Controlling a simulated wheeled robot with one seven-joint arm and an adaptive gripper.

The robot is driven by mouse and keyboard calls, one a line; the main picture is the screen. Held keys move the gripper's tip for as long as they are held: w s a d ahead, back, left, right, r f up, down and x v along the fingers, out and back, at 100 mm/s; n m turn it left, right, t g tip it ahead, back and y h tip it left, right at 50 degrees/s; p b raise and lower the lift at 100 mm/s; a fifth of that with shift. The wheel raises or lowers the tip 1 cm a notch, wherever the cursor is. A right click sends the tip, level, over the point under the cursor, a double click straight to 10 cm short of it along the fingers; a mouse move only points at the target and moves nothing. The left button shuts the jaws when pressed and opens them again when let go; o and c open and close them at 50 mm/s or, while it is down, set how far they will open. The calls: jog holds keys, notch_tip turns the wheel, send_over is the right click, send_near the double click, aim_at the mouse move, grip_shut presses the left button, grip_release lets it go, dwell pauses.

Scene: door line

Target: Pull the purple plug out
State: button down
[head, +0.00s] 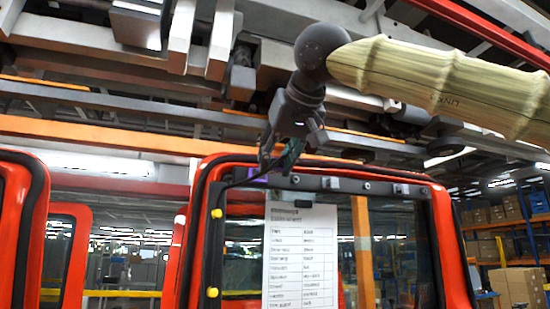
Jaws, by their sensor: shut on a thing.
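My gripper (279,160) hangs down in front of the top edge of the red-framed door and is shut on a small dark green piece (292,153). A small purple part (257,180) shows at the top left of the door's dark inner frame, just below and left of the fingertips. I cannot tell whether the purple part is the plug itself or its seat, nor whether it touches the fingers.
The red door (190,262) has a window with a printed sheet (300,255) and two yellow knobs (214,252) at its left. An orange beam (90,135) and grey rails cross behind my arm. Cardboard boxes (518,285) stand on shelving at the right.

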jog(key=s+d+f+b, duration=0.3)
jog(key=s+f+b, duration=0.2)
jog(key=s+f, duration=0.6)
jog(key=shift+d+f+b, duration=0.15)
jog(key=shift+d+b, duration=0.15)
jog(key=shift+b, duration=0.05)
dwell(0.9)
jog(key=shift+w, duration=0.1)
